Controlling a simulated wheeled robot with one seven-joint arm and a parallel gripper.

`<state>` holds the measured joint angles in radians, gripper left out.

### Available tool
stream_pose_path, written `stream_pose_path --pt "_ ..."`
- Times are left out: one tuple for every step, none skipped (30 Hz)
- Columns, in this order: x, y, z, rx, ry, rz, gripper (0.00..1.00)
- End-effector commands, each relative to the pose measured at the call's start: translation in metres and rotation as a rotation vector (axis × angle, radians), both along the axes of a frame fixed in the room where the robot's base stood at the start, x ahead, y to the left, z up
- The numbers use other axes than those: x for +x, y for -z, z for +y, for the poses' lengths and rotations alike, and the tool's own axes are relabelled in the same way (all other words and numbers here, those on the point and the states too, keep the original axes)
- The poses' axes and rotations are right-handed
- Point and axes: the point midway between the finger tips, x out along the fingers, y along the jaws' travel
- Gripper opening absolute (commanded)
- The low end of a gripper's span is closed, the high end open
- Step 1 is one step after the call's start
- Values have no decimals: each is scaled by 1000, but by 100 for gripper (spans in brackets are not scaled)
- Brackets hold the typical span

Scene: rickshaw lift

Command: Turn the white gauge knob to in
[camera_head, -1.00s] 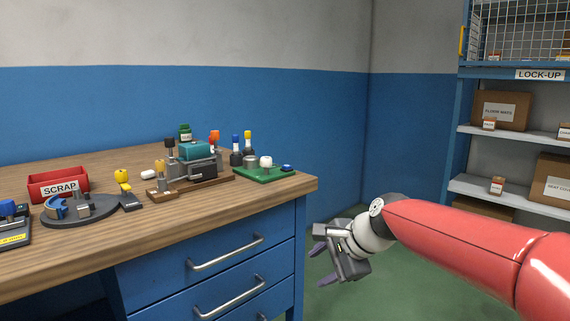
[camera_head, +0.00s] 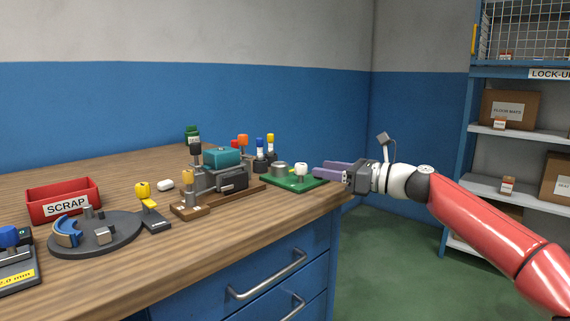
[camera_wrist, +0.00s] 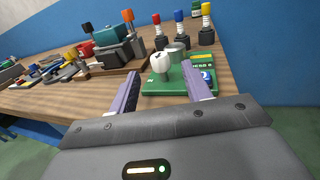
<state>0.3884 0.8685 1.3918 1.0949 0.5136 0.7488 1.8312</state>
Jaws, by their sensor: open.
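The white gauge knob (camera_head: 301,169) stands on a green base (camera_head: 310,185) near the right end of the workbench, beside a grey metal cylinder (camera_head: 280,170). In the wrist view the white knob (camera_wrist: 161,62) shows a small dark mark on its top, too small to read, and sits ahead between the fingers. My gripper (camera_head: 318,170) is at the bench's right edge with its purple fingers pointing left at the knob. In the wrist view my gripper (camera_wrist: 165,92) is open and empty, with the fingers spread on either side of the near part of the green base (camera_wrist: 170,86).
A teal-topped grey vise (camera_head: 222,170) stands left of the green base. Several colour-capped plungers (camera_head: 264,158) stand behind it. A red scrap bin (camera_head: 63,198) and a round grey plate (camera_head: 95,235) are farther left. Open floor lies right of the bench.

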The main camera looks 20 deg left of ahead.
Motion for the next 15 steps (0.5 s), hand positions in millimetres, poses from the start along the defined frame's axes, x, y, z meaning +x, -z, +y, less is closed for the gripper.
stream_pose_path --pt "0 -1 4 1 -2 1 49" --pt "1 -1 8 1 -3 1 49" --pt "1 -1 14 1 -4 0 49" --pt "1 -1 18 2 -5 0 49" --pt "2 -1 24 1 -5 0 49" --pt "2 -1 31 1 -5 0 49" --pt "3 -2 36 2 -5 0 49" --pt "4 -2 41 1 -4 -1 49" --pt "4 -1 48 1 -5 -1 49" --pt "5 -1 51 1 -5 -1 49" --pt "6 -1 56 1 -5 -1 49" --pt "7 -1 61 0 -4 -1 49" --pt "7 -1 64 1 -4 -1 49" --pt "8 -1 67 1 -3 -1 49" --pt "8 -1 70 0 -2 -2 49"
